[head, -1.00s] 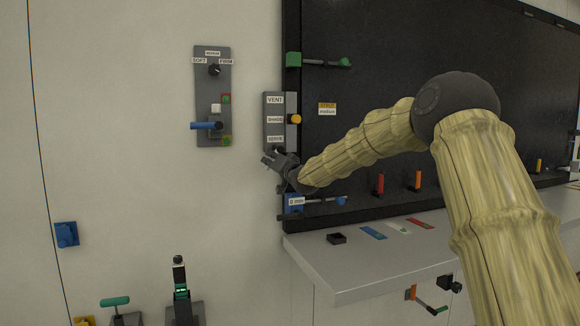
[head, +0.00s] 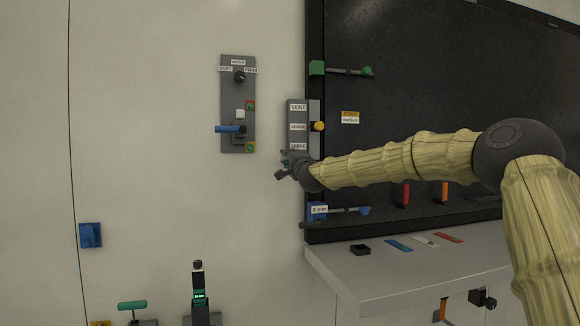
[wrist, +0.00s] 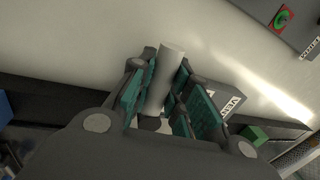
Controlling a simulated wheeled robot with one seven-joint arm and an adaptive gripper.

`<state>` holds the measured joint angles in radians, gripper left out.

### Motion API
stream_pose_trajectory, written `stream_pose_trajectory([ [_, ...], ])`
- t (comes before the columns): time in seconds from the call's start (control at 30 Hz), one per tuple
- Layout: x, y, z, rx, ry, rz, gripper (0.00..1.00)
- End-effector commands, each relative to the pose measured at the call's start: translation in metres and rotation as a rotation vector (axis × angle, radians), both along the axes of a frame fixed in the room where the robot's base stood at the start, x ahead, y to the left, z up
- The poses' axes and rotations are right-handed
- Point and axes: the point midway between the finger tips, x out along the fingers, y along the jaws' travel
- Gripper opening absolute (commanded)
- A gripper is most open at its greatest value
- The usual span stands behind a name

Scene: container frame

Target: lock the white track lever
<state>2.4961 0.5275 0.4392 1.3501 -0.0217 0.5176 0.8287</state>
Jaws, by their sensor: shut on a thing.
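My gripper (head: 286,166) is just beside the lower left end of the grey VENT panel (head: 298,116), close to the wall. In the wrist view its teal-padded fingers are closed around a whitish cylindrical handle (wrist: 167,72). The handle's rounded end stands out past the fingers. Its lower part and its mounting are hidden between them. I take this handle to be the white track lever, though no label on it shows. In the head view the gripper hides it.
A grey SOFT/FIRM panel (head: 230,104) with a blue lever (head: 229,129) is to the left. A blue-ended lever (head: 345,211) is below right, above the grey shelf (head: 400,280). A green lever (head: 345,71) is higher up. The wall between the panels is bare.

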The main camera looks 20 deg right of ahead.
Motion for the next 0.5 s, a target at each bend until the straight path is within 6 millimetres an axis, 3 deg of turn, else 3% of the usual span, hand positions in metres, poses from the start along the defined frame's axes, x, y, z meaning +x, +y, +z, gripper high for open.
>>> stream_pose_trajectory([
  [0.5,0.0,-0.0021,0.0045,0.097,-0.008,-0.003,0.0],
])
